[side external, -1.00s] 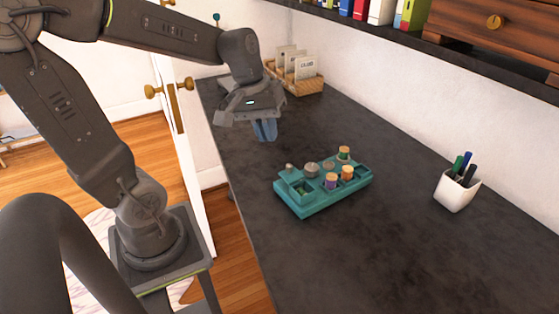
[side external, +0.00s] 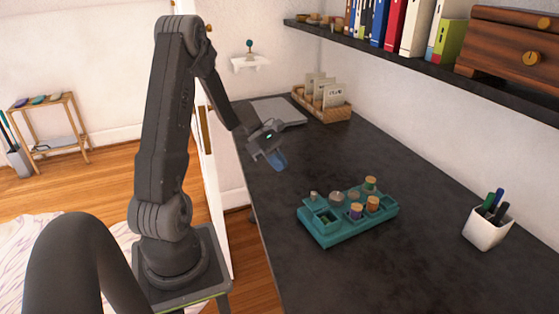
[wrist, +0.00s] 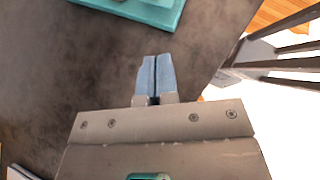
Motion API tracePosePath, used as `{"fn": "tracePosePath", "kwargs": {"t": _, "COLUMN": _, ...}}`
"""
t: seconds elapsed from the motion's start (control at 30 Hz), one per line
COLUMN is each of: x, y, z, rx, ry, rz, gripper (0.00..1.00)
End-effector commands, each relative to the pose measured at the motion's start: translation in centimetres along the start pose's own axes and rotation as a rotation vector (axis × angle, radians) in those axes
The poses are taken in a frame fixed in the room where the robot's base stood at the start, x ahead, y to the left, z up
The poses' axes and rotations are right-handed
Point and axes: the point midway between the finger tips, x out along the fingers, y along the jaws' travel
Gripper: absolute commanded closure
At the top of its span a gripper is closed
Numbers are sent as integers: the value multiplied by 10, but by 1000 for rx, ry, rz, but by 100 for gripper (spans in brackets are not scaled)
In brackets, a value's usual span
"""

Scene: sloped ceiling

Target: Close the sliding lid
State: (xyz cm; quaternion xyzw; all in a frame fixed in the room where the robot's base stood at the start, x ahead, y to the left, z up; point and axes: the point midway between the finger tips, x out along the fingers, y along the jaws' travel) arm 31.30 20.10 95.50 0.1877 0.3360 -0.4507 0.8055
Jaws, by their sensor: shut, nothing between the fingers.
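A teal tray-like box (side external: 330,237) lies on the dark counter in the side external view. It has an open compartment at its left end, with a small knob on a teal piece (side external: 314,196) behind it. I cannot tell clearly whether that piece is the sliding lid. Several round caps, grey, orange, purple and green, stand in its other places. My gripper (side external: 278,160) is shut and empty above the counter, behind and left of the box. In the wrist view, the blue fingertips (wrist: 154,78) are together, and the teal box's edge (wrist: 150,10) shows at the top.
A white cup with pens (side external: 487,228) stands to the right of the box. A wooden holder with cards (side external: 325,104) and a flat grey object (side external: 280,111) lie at the back. A shelf (side external: 400,53) with books overhangs the right wall. The counter around the box is clear.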

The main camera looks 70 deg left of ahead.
Motion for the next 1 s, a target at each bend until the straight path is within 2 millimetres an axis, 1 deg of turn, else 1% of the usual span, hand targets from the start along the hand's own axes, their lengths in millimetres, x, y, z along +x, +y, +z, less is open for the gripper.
{"fn": "tracePosePath", "kwargs": {"t": 0.03, "x": 12, "y": -1, "z": 1, "rx": -1, "ry": -2, "rz": -7, "gripper": 100}}
{"fn": "tracePosePath", "kwargs": {"t": 0.2, "x": 48, "y": -1, "z": 1, "rx": 0, "ry": -1, "rz": -7, "gripper": 100}}
{"fn": "tracePosePath", "kwargs": {"t": 0.3, "x": 67, "y": -2, "z": 0, "rx": 0, "ry": 0, "rz": -8, "gripper": 100}}
{"fn": "tracePosePath", "kwargs": {"t": 0.4, "x": 77, "y": -1, "z": 14, "rx": 5, "ry": 2, "rz": -4, "gripper": 100}}
{"fn": "tracePosePath", "kwargs": {"t": 0.6, "x": 89, "y": -1, "z": 26, "rx": 3, "ry": 2, "rz": -2, "gripper": 100}}
{"fn": "tracePosePath", "kwargs": {"t": 1.0, "x": 91, "y": -1, "z": 29, "rx": 3, "ry": 1, "rz": -1, "gripper": 100}}
